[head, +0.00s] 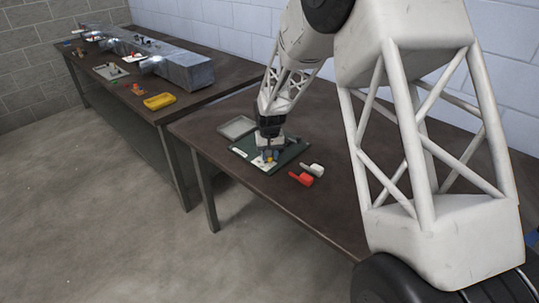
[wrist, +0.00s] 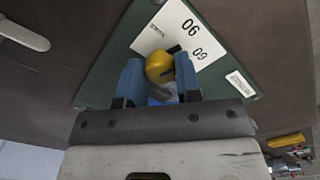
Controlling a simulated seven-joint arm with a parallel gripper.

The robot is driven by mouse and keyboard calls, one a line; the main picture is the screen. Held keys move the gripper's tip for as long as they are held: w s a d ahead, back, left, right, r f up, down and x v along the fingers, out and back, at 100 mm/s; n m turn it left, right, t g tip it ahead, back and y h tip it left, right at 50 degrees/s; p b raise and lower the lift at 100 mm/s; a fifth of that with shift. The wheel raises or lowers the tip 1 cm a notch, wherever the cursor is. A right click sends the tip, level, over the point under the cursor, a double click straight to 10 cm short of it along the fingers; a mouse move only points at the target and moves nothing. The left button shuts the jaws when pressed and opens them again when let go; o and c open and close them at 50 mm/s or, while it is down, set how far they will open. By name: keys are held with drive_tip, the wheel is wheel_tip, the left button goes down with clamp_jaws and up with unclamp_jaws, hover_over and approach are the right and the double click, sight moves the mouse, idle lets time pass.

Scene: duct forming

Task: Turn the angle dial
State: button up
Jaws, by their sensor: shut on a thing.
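The angle dial is a yellow knob (wrist: 159,68) with a dark mark, in the middle of the wrist view. It stands at a white card (wrist: 183,28) with the numbers 90 and 60 on a dark green panel (wrist: 105,80). My gripper (wrist: 160,85) is shut on the knob, with one blue finger at each side. In the head view my gripper (head: 270,146) points down over the green panel (head: 291,155) on the near table. The exact angle that the knob points to cannot be read.
On the near table (head: 345,205), a red-handled tool (head: 302,179) and a white-handled tool (head: 313,170) lie right of the panel. A grey tray (head: 237,127) is behind it. The far bench holds a yellow tray (head: 159,101) and a long metal duct (head: 185,70).

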drive_tip(key=shift+r+n, duration=0.1)
drive_tip(key=shift+n, duration=1.5)
drive_tip(key=o, duration=0.9)
drive_tip(key=shift+r, duration=3.85)
